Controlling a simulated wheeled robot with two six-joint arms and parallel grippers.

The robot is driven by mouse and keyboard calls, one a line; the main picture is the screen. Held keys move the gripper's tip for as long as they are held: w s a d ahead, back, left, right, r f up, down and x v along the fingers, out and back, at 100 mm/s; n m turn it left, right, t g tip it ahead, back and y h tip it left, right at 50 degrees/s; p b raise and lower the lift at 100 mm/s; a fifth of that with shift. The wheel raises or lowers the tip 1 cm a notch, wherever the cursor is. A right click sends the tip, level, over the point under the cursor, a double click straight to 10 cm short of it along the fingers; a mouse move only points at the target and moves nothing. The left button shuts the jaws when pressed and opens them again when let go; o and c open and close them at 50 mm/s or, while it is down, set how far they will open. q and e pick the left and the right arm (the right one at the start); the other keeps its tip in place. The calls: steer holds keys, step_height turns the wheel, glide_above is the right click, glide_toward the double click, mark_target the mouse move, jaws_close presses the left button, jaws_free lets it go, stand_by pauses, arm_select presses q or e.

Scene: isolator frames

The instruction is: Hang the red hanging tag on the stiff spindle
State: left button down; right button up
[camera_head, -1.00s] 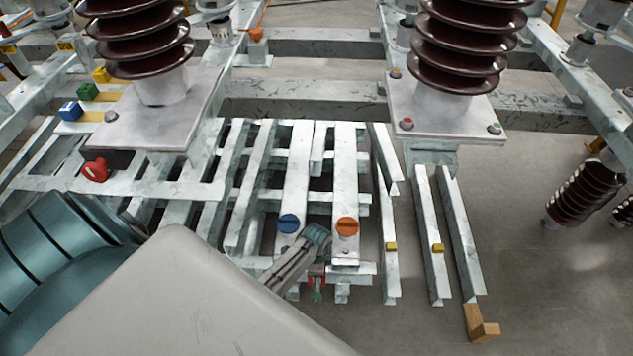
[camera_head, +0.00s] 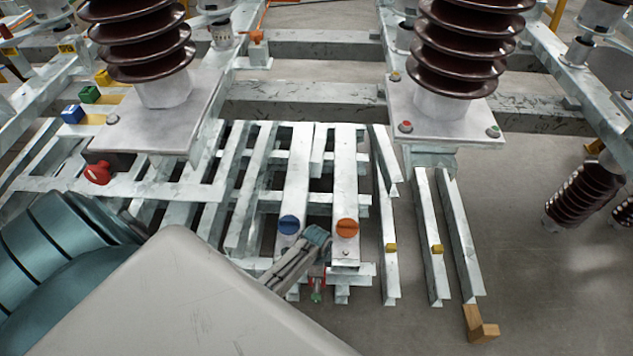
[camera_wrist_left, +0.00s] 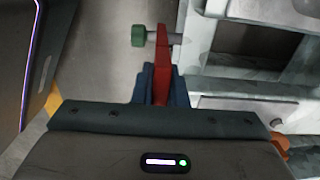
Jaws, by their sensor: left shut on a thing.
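My left gripper (camera_wrist_left: 160,84) is shut on the red hanging tag (camera_wrist_left: 162,62), which stands up between its dark blue fingers in the left wrist view. Just beyond the fingertips is a grey spindle with a green knob (camera_wrist_left: 138,36). My right gripper is not in view.
A blue knob (camera_head: 289,225) and an orange knob (camera_head: 347,227) sit on metal bars close to the gripper. A red knob (camera_head: 97,173) is at the left. Brown ribbed insulators (camera_head: 140,40) stand behind. Open floor (camera_head: 560,290) lies at the right.

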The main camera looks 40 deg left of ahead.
arm_select(q)
steer(key=shift+p, duration=0.7)
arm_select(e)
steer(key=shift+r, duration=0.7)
